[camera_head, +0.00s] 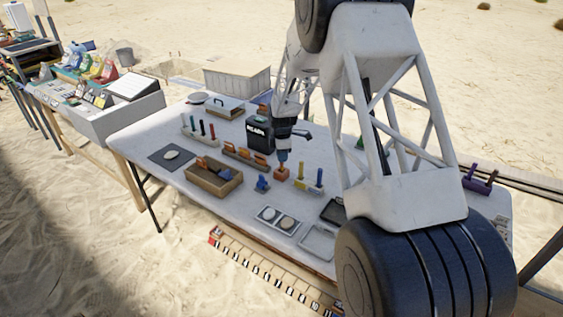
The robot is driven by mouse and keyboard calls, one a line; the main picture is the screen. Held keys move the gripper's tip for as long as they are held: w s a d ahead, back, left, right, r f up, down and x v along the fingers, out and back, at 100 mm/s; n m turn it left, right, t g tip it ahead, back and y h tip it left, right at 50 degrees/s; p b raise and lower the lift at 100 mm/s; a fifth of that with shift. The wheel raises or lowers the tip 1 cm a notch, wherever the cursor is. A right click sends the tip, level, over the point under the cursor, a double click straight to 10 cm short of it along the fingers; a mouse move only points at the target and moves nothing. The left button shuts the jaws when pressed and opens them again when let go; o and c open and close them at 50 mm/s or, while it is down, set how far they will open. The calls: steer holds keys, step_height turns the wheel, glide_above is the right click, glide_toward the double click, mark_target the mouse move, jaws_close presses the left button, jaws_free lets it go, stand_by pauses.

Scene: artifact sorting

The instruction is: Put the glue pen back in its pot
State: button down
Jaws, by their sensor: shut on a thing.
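My gripper (283,148) points straight down over the middle of the table and is shut on the glue pen (283,157), a small upright piece with an orange part showing below the fingers. Directly beneath is a small orange-brown pot (282,174) on the table. The pen's lower end meets or overlaps the pot in this view; I cannot tell whether it is inside or just above. The fingers and most of the pen are too small to make out clearly.
A wooden tray (213,188) and a small blue object (262,184) stand to the left. A yellow holder with blue pegs (308,184) is close on the right. A black box (259,134) stands behind.

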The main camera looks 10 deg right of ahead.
steer(key=shift+w, duration=0.45)
steer(key=shift+f, duration=0.1)
steer(key=shift+f, duration=1.7)
steer(key=shift+f, duration=0.15)
steer(key=c, duration=1.1)
jaws_free()
steer(key=shift+o, duration=0.2)
step_height(320, 180, up, 12)
steer(key=shift+r, duration=0.15)
